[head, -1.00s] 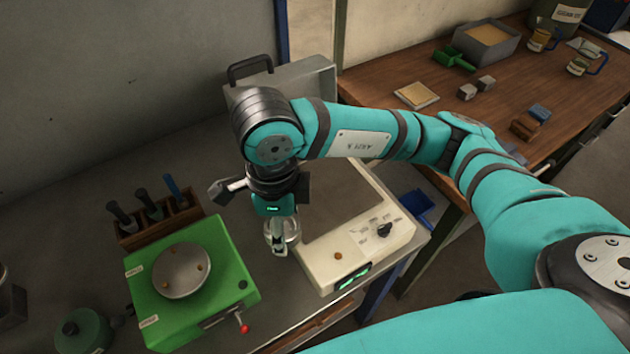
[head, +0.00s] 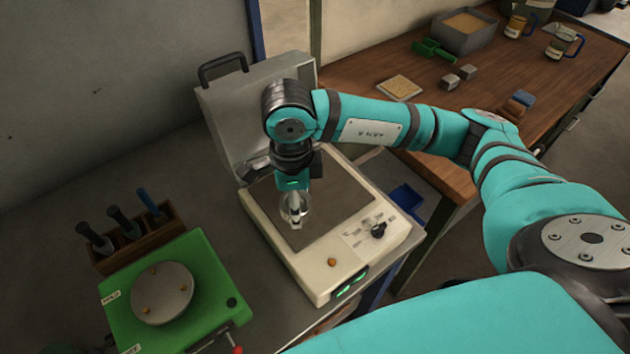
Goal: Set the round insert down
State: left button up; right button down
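My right gripper (head: 296,220) points down over the dark plate of the cream machine (head: 330,285). Its fingers are around a small, pale, shiny round piece, which looks like the round insert (head: 304,212). The gripper appears shut on it. The fingers hide part of the piece, and I cannot tell whether it touches the plate or hangs just above it. My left gripper is not in view.
The cream machine's grey lid (head: 222,108) stands open behind the arm. A green fixture (head: 208,262) with a round metal disc (head: 162,292) is at left. A wooden rack (head: 150,238) holds several handled tools. A blue bin (head: 405,200) is at right.

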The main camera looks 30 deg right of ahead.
jog(key=p, duration=0.2)
send_over(315, 198)
jog(key=shift+s+a+f, duration=0.2)
jog(key=shift+a, duration=0.2)
jog(key=shift+w+d, duration=0.25)
jog(key=shift+d, duration=0.2)
notch_tip(315, 198, down, 3)
jog(key=shift+f+p, duration=0.15)
jog(key=shift+p, duration=0.85)
jog(key=shift+f, duration=0.15)
jog(key=shift+f, duration=0.1)
jog(key=shift+f+b, duration=0.1)
jog(key=shift+b, duration=0.2)
jog(key=shift+c, duration=2)
grip_release()
